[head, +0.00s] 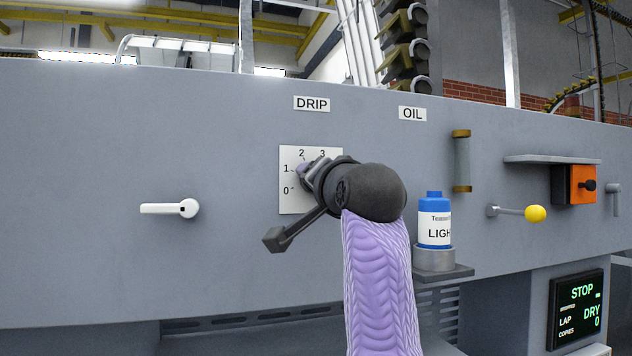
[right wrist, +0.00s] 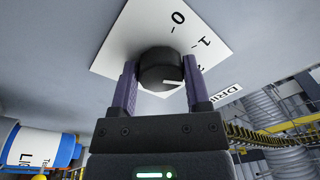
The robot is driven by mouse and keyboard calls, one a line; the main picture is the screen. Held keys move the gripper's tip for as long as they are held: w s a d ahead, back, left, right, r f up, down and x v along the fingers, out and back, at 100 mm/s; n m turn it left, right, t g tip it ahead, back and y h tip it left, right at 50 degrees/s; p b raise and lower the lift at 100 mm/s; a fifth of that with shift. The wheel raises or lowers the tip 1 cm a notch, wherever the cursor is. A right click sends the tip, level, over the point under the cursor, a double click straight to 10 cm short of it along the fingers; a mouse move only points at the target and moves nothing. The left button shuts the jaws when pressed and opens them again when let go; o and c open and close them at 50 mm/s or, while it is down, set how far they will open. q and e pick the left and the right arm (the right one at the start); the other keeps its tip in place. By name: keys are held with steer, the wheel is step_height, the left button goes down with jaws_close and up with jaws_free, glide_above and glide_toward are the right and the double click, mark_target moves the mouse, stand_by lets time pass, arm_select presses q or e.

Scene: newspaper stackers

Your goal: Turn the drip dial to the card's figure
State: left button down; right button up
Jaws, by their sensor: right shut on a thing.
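The drip dial's white plate (head: 289,202) is on the grey panel under a DRIP label (head: 311,104). It bears figures 0, 1, 2 and 3. My right gripper (head: 311,172) covers much of the plate in the head view. In the right wrist view, my right gripper (right wrist: 160,78) is shut on the black dial knob (right wrist: 158,66), one purple finger on each side. The knob's white pointer line points right and slightly down, near the partly hidden 2. I cannot tell the exact figure. No card shows in either view. My left gripper is out of view.
A blue-capped bottle (head: 434,222) stands in a holder right of my right arm. A white lever handle (head: 170,209) is at left, a yellow-knobbed lever (head: 535,214) at right. A display (head: 577,310) reads STOP and DRY.

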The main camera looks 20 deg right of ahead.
steer(key=shift+r, duration=0.1)
stand_by(0.3)
steer(key=o, duration=1.3)
steer(key=shift+s+d, duration=0.1)
steer(key=shift+s, duration=0.05)
steer(key=s+b, duration=0.2)
steer(key=s, duration=0.1)
steer(key=s+b, duration=0.2)
steer(key=s, duration=0.1)
steer(key=s+f+b, duration=0.1)
steer(key=s+b, duration=0.1)
steer(key=s, duration=0.1)
steer(key=shift+s+d, duration=0.15)
steer(key=shift+s, duration=0.2)
